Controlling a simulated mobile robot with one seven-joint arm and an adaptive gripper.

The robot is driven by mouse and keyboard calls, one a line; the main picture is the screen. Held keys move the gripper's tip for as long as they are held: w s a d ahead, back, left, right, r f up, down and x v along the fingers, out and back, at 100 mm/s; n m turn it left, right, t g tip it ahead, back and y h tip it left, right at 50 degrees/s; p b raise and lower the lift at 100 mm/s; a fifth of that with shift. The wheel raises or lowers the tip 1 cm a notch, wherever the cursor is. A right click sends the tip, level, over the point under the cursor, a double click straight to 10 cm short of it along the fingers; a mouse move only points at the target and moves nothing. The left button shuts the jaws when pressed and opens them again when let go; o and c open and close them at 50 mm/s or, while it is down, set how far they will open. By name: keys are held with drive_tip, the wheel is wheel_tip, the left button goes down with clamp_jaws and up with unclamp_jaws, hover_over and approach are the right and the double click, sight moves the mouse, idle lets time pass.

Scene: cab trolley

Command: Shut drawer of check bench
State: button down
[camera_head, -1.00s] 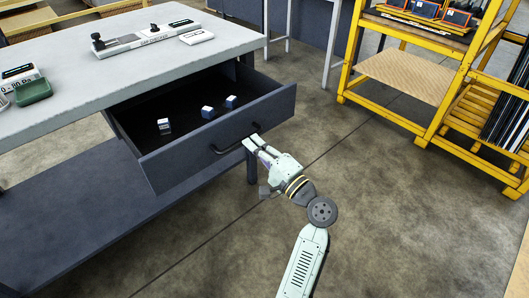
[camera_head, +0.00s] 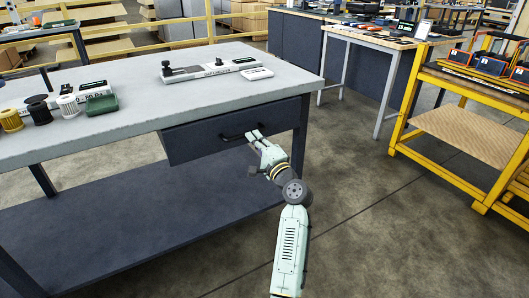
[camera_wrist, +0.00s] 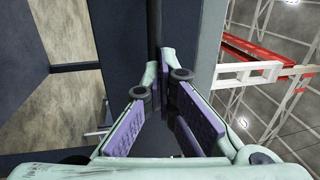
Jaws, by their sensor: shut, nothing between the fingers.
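The check bench (camera_head: 130,105) has a pale grey top and a dark lower shelf. Its dark blue-grey drawer (camera_head: 205,143) sits under the top, its front close to the bench edge, and no interior shows. I cannot tell whether a small gap remains. The black bar handle (camera_head: 233,137) is on the drawer front. My gripper (camera_head: 254,135) is shut and empty, its fingertips at the drawer front by the right end of the handle. In the wrist view the fingertips (camera_wrist: 160,75) are close against a dark surface; exact contact is unclear.
A gauge block (camera_head: 210,68), a green case (camera_head: 102,103) and several spools stand on the bench top. A yellow rack (camera_head: 455,135) stands at the right and another table (camera_head: 370,38) behind. The floor between bench and rack is clear.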

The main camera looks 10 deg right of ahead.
drive_tip(key=shift+x, duration=1.1)
drive_tip(key=shift+w, duration=0.1)
